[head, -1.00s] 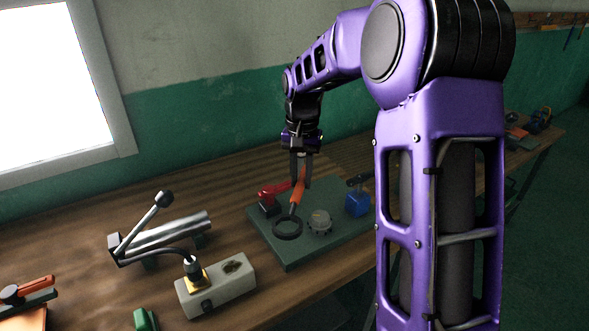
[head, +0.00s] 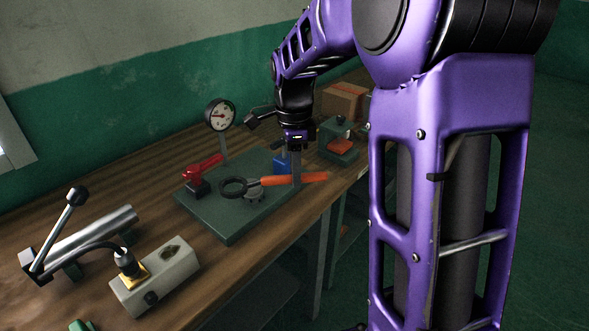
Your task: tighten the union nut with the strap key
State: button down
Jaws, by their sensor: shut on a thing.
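The strap key has a black ring (head: 233,188) and an orange handle (head: 318,177), and shows in the head view. My gripper (head: 296,178) is shut on the handle and holds the key roughly level, with the ring to the left. The grey, round union nut (head: 255,197) is on the green plate (head: 226,226), partly hidden by the key's shank. The ring appears to the left of the nut, not around it. I cannot tell whether the key touches the nut.
A red-handled valve (head: 203,172) and a pressure gauge (head: 221,115) stand at the plate's left and back. A blue part (head: 281,163) is close behind my gripper. A lever tool (head: 80,240) and a grey block (head: 155,275) lie at the front left.

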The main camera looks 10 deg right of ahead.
jog(key=shift+s+f+m+b, duration=0.2)
jog(key=shift+s+m+b, duration=0.1)
jog(key=shift+m, duration=1.05)
jog(key=shift+s+f+m+b, duration=0.25)
jog(key=shift+s+m, duration=0.05)
jog(key=shift+m, duration=1)
jog(key=shift+s+f+m+b, duration=0.2)
jog(key=shift+s+m+b, duration=0.1)
jog(key=shift+m, duration=1.05)
jog(key=shift+f+b, duration=0.55)
jog(key=shift+f, duration=0.7)
jog(key=shift+f+b, duration=0.7)
jog(key=shift+f, duration=0.6)
jog(key=shift+r, duration=0.1)
